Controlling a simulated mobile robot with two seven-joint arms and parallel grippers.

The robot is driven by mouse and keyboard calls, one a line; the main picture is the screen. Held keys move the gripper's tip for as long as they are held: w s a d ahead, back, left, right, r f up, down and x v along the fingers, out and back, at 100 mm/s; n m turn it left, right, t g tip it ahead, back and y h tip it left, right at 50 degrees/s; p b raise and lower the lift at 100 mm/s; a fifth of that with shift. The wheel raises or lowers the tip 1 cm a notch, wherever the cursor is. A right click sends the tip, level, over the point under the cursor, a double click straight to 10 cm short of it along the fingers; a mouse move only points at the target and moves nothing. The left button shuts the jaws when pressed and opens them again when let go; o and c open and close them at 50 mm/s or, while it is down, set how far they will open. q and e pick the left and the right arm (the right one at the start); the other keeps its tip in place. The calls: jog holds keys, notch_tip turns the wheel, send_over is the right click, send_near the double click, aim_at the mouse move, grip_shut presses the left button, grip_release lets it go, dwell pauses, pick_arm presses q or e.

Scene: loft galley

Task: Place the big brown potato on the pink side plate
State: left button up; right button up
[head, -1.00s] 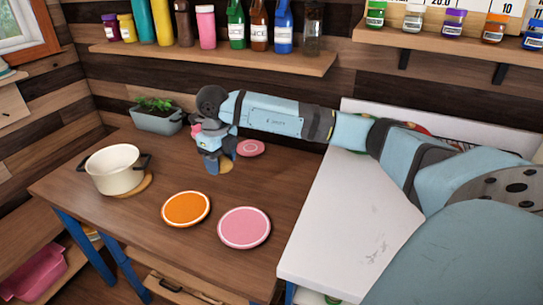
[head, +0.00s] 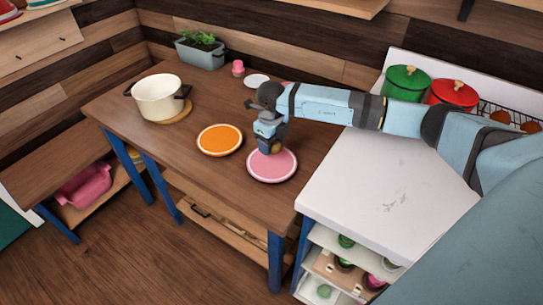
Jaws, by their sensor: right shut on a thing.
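The pink side plate (head: 272,171) lies on the wooden table, near its right front, beside the white counter. My right gripper (head: 271,147) is over the back part of this plate, pointing down. It is shut on the brown potato (head: 276,147), of which only a small yellow-brown part shows between and beside the fingers. The potato is low over the plate; I cannot tell whether it touches it. My left gripper is not in view.
An orange plate (head: 220,140) lies just left of the pink one. A cream pot (head: 159,97), a planter (head: 201,54), a pink cup (head: 238,68) and a white saucer (head: 256,80) stand farther back. Green (head: 407,82) and red (head: 453,93) pots stand on the counter.

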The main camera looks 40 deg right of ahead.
aim_at(271, 162)
jog(key=shift+f, duration=2.95)
jog(key=o, duration=1)
jog(key=shift+f, duration=0.1)
jog(key=shift+c, duration=0.2)
notch_tip(271, 162, up, 12)
jog(key=shift+r, duration=0.2)
